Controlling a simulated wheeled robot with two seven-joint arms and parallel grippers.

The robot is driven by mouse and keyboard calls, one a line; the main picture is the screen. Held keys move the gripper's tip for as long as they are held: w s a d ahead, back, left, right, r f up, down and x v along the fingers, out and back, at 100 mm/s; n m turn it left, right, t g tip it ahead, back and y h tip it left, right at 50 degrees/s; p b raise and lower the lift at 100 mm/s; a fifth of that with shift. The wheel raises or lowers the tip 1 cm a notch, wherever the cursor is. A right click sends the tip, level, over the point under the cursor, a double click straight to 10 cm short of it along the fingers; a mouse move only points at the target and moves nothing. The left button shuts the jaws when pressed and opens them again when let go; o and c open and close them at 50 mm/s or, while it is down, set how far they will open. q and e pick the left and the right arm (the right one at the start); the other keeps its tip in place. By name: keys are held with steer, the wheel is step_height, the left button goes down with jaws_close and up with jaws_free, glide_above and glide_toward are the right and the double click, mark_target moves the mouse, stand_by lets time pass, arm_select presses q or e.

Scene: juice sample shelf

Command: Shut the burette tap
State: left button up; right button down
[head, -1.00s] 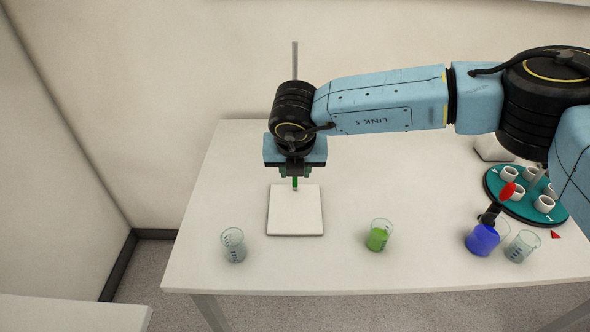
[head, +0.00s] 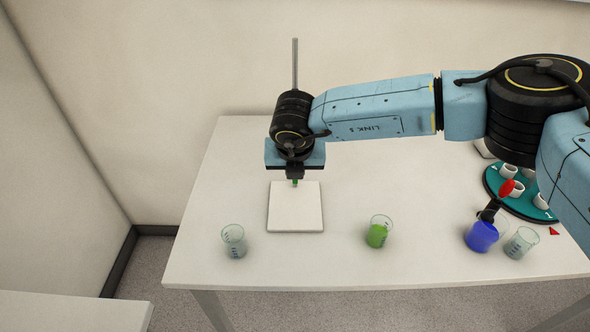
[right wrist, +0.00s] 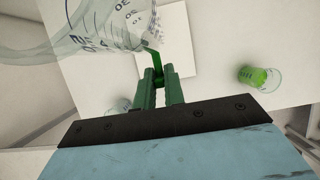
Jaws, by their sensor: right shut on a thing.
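The burette (right wrist: 105,22) shows in the right wrist view as a clear graduated glass tube. Its green tap (right wrist: 153,60) is between my right fingertips. My right gripper (right wrist: 160,78) is shut on the tap. In the head view, my right gripper hides most of the burette; only a small green part (head: 295,182) shows below it, above the white stand base (head: 296,217). The stand's rod (head: 295,65) rises behind my right arm. The tap's exact angle is hard to tell. My left gripper is not in view.
An empty beaker (head: 233,242) stands left of the base. A beaker of green liquid (head: 378,232) stands to its right. Farther right are a blue-filled vessel (head: 481,238), another beaker (head: 521,244) and a teal round rack (head: 520,205) with white cups. The front table is mostly clear.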

steer(key=h+b, duration=0.1)
steer(key=b, duration=0.1)
steer(key=h+b, duration=0.2)
steer(key=b, duration=0.1)
steer(key=n+h+b, duration=0.1)
steer(key=h+b, duration=0.1)
steer(key=b, duration=0.1)
steer(key=shift+a+f, duration=0.1)
steer(key=shift+a, duration=0.3)
steer(key=c, duration=1.5)
jaws_free()
steer(key=b+v, duration=0.1)
steer(key=v, duration=1.2)
steer(key=shift+s+a, duration=0.15)
steer(key=shift+a, duration=0.15)
